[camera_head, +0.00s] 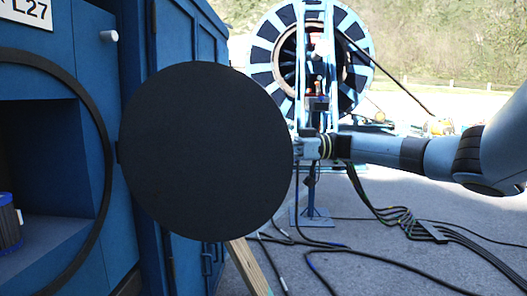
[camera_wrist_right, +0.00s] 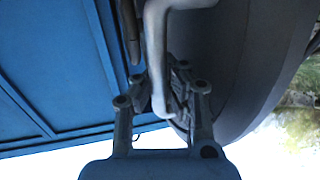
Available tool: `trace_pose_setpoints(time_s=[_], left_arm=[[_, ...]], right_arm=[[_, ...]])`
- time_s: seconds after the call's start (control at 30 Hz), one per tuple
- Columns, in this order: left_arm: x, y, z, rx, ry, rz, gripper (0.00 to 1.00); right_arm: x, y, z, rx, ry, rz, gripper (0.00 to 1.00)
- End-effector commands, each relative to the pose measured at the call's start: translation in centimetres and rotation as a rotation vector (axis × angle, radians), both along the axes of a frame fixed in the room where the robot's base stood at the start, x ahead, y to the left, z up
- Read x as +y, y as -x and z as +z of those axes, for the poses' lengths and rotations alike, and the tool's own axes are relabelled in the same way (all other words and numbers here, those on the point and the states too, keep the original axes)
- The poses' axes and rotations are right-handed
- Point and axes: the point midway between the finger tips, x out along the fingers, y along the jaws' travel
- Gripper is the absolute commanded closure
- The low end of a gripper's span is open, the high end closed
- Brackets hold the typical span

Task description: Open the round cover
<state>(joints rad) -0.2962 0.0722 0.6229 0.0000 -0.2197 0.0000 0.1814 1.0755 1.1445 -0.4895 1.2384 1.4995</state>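The round cover (camera_head: 207,150) is a flat black disc. In the head view it stands swung out from the blue container, to the right of the round opening (camera_head: 100,150). My right gripper (camera_head: 300,147) is at the cover's right edge, its tips hidden behind the disc. In the right wrist view the gripper (camera_wrist_right: 160,85) has its fingers drawn in on both sides of a bent grey handle (camera_wrist_right: 157,40), seemingly shut on it. The cover's grey curved side (camera_wrist_right: 245,65) shows beside it. My left gripper is not in view.
The blue container (camera_head: 180,40) fills the left side; a blue ribbed cylinder (camera_head: 9,222) sits inside the opening. A large cable reel (camera_head: 265,55) stands behind. Black cables (camera_head: 400,258) lie on the grey ground. A wooden plank (camera_head: 248,268) shows below the cover.

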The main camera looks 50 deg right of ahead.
Motion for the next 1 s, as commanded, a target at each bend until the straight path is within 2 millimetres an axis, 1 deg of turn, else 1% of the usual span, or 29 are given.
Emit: trace_pose_setpoints(time_s=[0.03, 0.2, 0.47, 0.5, 0.7, 0.77, 0.8, 1.0], left_arm=[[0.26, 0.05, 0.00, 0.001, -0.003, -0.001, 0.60], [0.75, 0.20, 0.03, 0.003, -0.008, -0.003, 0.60], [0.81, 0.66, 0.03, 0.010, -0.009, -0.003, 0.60], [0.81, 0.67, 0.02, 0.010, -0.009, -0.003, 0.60], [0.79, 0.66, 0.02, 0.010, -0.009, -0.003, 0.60], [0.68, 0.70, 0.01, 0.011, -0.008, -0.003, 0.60], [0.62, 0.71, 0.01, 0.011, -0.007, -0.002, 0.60], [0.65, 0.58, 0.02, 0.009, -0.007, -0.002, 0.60]], right_arm=[[-0.30, 0.08, -0.35, 0.010, 0.004, -0.006, 1.00], [-0.29, 0.03, -0.34, 0.009, 0.004, -0.006, 1.00], [-0.32, 0.01, -0.29, 0.008, 0.005, -0.007, 1.00], [-0.32, 0.01, -0.28, 0.008, 0.005, -0.007, 0.98], [-0.21, -0.03, -0.18, 0.005, 0.003, -0.005, 0.72], [-0.17, -0.05, -0.14, 0.004, 0.003, -0.005, 0.64], [-0.15, -0.05, -0.12, 0.003, 0.002, -0.004, 0.62], [-0.10, -0.07, -0.06, 0.001, 0.002, -0.004, 0.62]])
